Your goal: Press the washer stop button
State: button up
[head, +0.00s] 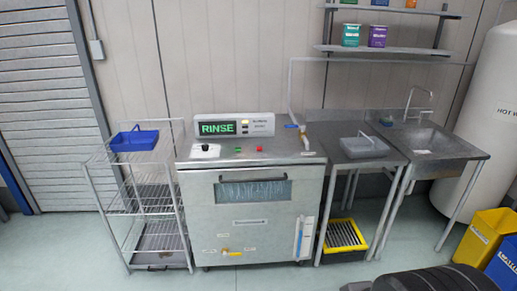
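The washer (215,230) is a grey metal cabinet standing in the middle of the head view. Its raised panel (262,124) has a screen (217,128) that reads RINSE in green. On the flat top in front of the panel are a red button (259,149), a small green button (237,150) to its left, and a white plate with a dark knob (205,148) farther left. The button labels are too small to read, and nothing covers the red button. My gripper is not in view.
A wire rack (148,203) with a blue tray (135,140) stands left of the washer. A pipe with a valve (303,139) rises at the washer's right rear. A side table (390,157) and sink (425,141) stand right. Open floor (270,279) lies in front.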

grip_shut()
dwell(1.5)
